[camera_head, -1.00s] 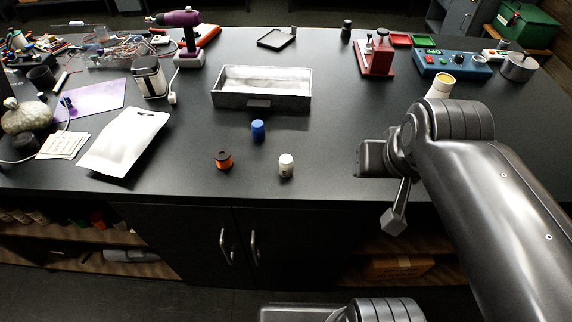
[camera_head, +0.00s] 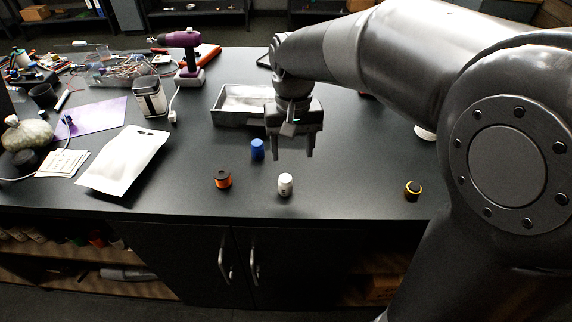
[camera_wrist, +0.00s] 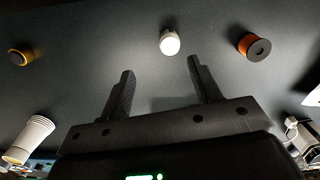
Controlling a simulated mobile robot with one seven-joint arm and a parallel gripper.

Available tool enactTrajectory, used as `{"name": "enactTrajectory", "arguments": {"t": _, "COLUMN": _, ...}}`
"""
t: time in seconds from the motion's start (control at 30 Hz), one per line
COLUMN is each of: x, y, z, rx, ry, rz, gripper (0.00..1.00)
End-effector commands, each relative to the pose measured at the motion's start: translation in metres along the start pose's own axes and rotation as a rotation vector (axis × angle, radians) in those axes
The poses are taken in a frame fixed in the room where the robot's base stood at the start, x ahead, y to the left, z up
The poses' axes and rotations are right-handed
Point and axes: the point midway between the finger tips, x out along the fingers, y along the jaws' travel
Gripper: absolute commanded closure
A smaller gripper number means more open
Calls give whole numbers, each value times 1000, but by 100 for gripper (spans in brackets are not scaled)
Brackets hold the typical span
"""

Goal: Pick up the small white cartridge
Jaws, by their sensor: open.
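The small white cartridge (camera_head: 285,184) stands upright near the front edge of the black workbench in the head view. It also shows in the wrist view (camera_wrist: 170,42), beyond my fingertips and roughly in line with the gap between them. My gripper (camera_head: 293,156) hangs fingers down above the bench, above and behind the cartridge in the head view. In the wrist view its two fingers (camera_wrist: 160,82) are spread apart with nothing between them.
An orange and black spool (camera_head: 222,179) stands left of the cartridge, and a blue cylinder (camera_head: 257,149) stands behind it. A black and yellow piece (camera_head: 412,190) lies to the right. A grey tray (camera_head: 230,118) sits behind my gripper. A white pouch (camera_head: 122,160) lies left.

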Motion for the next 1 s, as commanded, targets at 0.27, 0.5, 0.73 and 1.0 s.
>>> {"name": "enactTrajectory", "arguments": {"t": 0.27, "x": 21, "y": -18, "z": -13, "rx": -16, "ry": -57, "rz": 10, "gripper": 42}}
{"name": "enactTrajectory", "arguments": {"t": 0.5, "x": 58, "y": -17, "z": -11, "rx": -16, "ry": -57, "rz": 10, "gripper": 42}}
{"name": "enactTrajectory", "arguments": {"t": 0.73, "x": 76, "y": -16, "z": -9, "rx": -16, "ry": -55, "rz": 9, "gripper": 42}}
{"name": "enactTrajectory", "arguments": {"t": 1.0, "x": 114, "y": -15, "z": -6, "rx": -17, "ry": -56, "rz": 10, "gripper": 42}}
